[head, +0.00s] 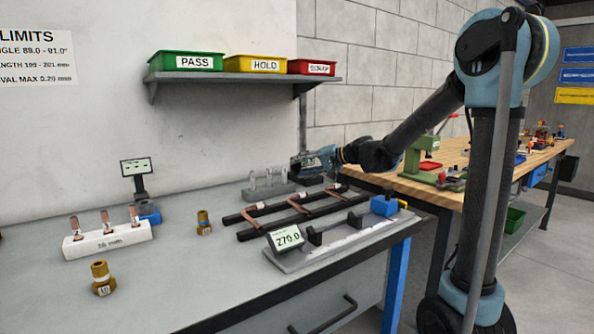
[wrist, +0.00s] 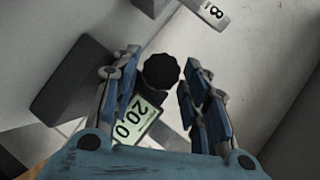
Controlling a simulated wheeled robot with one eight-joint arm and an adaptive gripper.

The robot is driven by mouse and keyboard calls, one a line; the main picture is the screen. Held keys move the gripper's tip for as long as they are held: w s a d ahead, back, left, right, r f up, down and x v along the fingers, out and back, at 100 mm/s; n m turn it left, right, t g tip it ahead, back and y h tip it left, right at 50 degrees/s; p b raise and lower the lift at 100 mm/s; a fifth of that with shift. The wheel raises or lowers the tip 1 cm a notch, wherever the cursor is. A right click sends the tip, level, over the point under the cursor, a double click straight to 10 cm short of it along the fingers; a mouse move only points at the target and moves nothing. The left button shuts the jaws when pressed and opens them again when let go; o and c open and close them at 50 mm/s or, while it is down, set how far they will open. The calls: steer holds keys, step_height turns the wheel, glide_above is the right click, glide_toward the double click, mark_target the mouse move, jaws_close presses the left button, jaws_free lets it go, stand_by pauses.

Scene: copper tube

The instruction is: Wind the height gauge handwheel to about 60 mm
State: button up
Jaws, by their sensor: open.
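The handwheel (wrist: 160,72) is a black knob with a scalloped rim in the wrist view. Beside it is the gauge's pale green display (wrist: 136,120), turned in the picture and reading 20.0. My gripper (wrist: 164,64) is open, with its blue-padded fingers on either side of the handwheel and a visible gap at the right. I cannot tell whether the left finger touches it. In the head view my gripper (head: 306,162) is at the back of the grey bench near the wall. There the handwheel and display cannot be made out.
A length fixture with a 270.0 display (head: 288,237) stands at the bench front. Dark rails (head: 268,228) carry copper tubes, and a clear-post block (head: 270,190) stands left of my gripper. A shelf (head: 240,77) with bins hangs above.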

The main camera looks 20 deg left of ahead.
steer(key=shift+x, duration=1.25)
